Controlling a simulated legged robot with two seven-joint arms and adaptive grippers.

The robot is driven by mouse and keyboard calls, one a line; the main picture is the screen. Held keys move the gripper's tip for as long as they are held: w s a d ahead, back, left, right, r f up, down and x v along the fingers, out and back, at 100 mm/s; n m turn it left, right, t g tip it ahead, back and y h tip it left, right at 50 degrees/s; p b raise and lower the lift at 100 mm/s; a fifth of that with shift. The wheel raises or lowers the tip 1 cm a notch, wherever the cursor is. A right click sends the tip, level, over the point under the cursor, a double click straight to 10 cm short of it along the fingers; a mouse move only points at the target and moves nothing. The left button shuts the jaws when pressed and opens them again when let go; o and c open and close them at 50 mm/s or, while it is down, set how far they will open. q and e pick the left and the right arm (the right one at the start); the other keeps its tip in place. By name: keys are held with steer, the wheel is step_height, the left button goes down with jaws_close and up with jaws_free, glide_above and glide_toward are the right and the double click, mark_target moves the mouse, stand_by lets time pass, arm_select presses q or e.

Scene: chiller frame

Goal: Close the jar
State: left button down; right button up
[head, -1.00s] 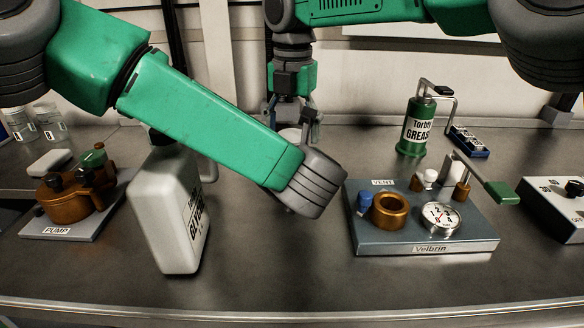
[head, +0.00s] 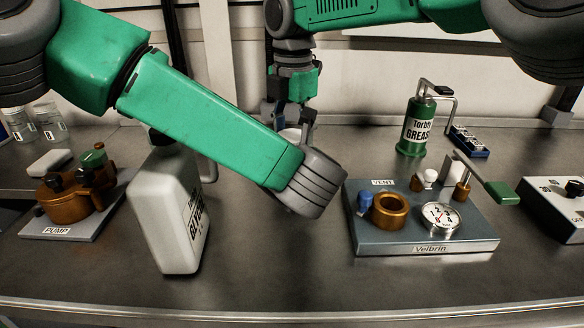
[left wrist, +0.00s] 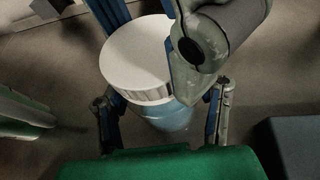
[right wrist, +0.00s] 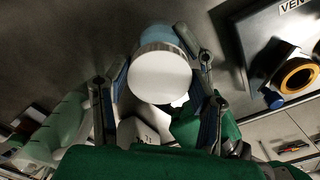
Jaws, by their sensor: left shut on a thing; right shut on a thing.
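The jar has a pale blue see-through body (left wrist: 168,115) and a wide white lid (left wrist: 145,55). The lid sits on top of the jar; I cannot tell how tightly. My left gripper (left wrist: 162,118) is shut on the jar body, with a finger on either side. My right gripper (right wrist: 158,62) is shut on the lid from above, and the lid also shows in the right wrist view (right wrist: 160,78). In the head view the right gripper (head: 303,122) points down at the jar, a sliver of whose white lid (head: 290,134) shows. My left forearm hides the rest and the left gripper.
A white bottle (head: 165,215) stands just left of my left forearm. A pump unit (head: 75,220) is at far left. A Velbrin vent panel (head: 400,245) stands to the right, with a green grease can (head: 416,127) behind. The front middle bench (head: 290,265) is clear.

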steer(key=m, duration=1)
steer(key=shift+a, duration=0.1)
steer(key=m, duration=0.4)
steer(key=shift+m, duration=0.4)
steer(key=m, duration=0.3)
steer(key=shift+a+m, duration=0.1)
steer(key=shift+m, duration=0.3)
steer(key=o, duration=1.3)
